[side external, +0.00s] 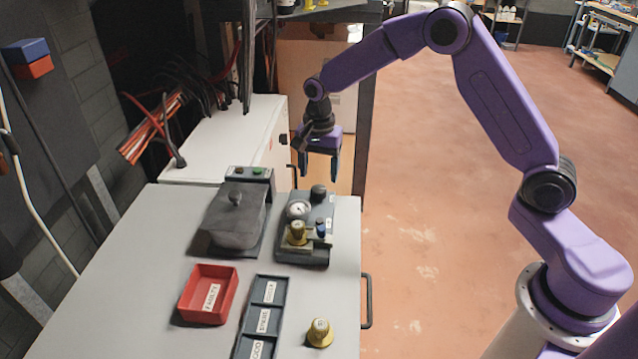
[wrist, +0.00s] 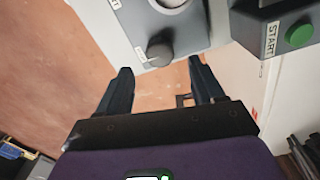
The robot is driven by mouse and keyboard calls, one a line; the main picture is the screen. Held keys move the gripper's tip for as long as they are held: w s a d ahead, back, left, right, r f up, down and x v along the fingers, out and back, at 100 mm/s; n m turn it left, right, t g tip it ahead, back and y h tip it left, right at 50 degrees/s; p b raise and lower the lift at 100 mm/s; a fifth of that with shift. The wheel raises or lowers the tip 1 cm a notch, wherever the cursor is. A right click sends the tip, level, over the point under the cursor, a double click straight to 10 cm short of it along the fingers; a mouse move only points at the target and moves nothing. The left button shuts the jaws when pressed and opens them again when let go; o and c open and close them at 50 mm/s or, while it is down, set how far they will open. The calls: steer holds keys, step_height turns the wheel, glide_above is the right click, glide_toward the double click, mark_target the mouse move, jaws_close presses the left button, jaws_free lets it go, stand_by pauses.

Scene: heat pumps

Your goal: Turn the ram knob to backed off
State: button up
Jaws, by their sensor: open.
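The ram knob looks to be the dark round knob (side external: 318,192) at the far end of the grey test fixture (side external: 291,255). In the wrist view the knob (wrist: 160,50) sits at the fixture's edge beside a small white label too small to read. My gripper (side external: 320,178) is open and empty above the far end of the fixture. In the wrist view its fingertips (wrist: 160,68) point towards the knob, one on each side of its line, with the knob just beyond them. I see no contact. Which setting the knob is turned to cannot be told.
A brass-coloured part (side external: 297,233) and a gauge (side external: 298,209) are on the fixture. A dark covered machine (side external: 232,222) stands left, with a START button box (wrist: 298,35) behind it. A red tray (side external: 208,294), labelled dark tray (side external: 263,318) and yellow part (side external: 319,333) are nearer.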

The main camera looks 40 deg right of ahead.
mark_target(319, 188)
steer(key=shift+f, duration=2.25)
steer(key=c, duration=1.1)
